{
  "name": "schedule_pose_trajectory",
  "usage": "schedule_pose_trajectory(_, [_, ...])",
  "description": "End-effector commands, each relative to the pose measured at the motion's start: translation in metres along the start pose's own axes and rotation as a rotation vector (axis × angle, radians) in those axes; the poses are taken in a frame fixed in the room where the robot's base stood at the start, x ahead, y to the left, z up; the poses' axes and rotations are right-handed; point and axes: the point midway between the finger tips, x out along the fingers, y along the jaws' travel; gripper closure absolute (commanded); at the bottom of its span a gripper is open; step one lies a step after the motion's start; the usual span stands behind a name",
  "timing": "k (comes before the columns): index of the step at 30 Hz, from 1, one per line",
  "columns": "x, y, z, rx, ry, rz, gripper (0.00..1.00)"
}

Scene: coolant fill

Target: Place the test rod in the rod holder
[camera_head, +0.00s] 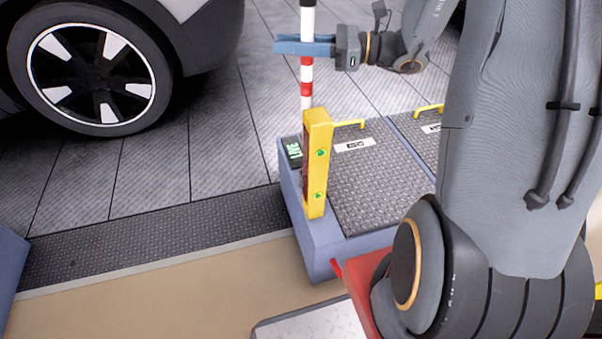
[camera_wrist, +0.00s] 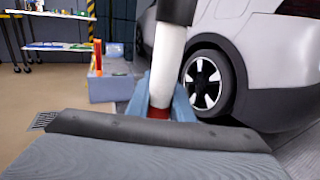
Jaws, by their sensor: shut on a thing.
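The test rod (camera_head: 306,70) is upright, with red and white bands and a black upper part. My gripper (camera_head: 277,46) is shut on it, its blue fingers pointing left in the head view. In the wrist view the rod (camera_wrist: 168,65) rises between the blue fingers (camera_wrist: 160,100). A yellow post with green lights (camera_head: 319,170), perhaps the rod holder, stands on the corner of a blue-grey base. The rod's lower end passes out of sight behind the post's top; I cannot tell whether it is inside or behind it.
The base (camera_head: 320,248) has dark textured lids (camera_head: 375,180) with yellow handles and a small green display (camera_head: 293,150). A car wheel (camera_head: 95,70) is at upper left. The floor between is clear. A cart with items (camera_wrist: 45,45) stands far left in the wrist view.

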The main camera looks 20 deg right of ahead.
Motion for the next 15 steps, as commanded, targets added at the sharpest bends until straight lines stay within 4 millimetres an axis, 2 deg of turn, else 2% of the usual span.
schedule_pose_trajectory(15, [0.001,0.0,-0.124,0.006,-0.001,0.001,1.0])
